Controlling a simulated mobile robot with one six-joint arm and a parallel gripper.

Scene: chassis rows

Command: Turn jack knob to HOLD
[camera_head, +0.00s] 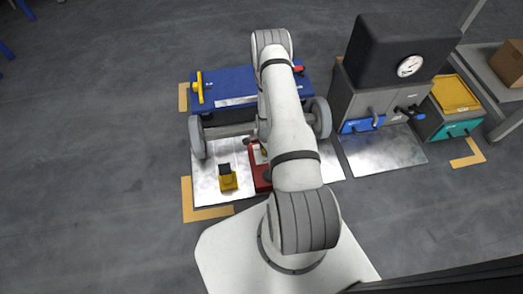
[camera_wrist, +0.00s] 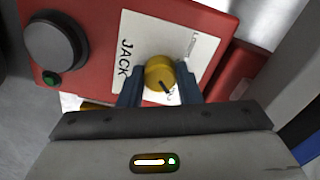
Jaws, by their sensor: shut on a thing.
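The red jack unit (camera_wrist: 85,20) fills the upper part of the wrist view. It carries a white plate (camera_wrist: 200,48) printed JACK, with smaller lettering near the knob that is hard to read. The round yellow knob (camera_wrist: 157,68) sits on this plate. Its dark pointer mark slants toward the lower right of the picture, near lettering partly hidden by my gripper. My gripper (camera_wrist: 160,78) has its two dark blue fingers on either side of the knob, shut on it. In the head view, the red jack (camera_head: 254,160) shows only in part beside my arm.
A large black round knob (camera_wrist: 52,42) and a green button (camera_wrist: 50,78) are on the same red unit. A blue chassis (camera_head: 228,82) on wheels stands behind, and a yellow block (camera_head: 228,183) sits left of the jack. Grey cabinets (camera_head: 352,97) stand right; open floor lies left.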

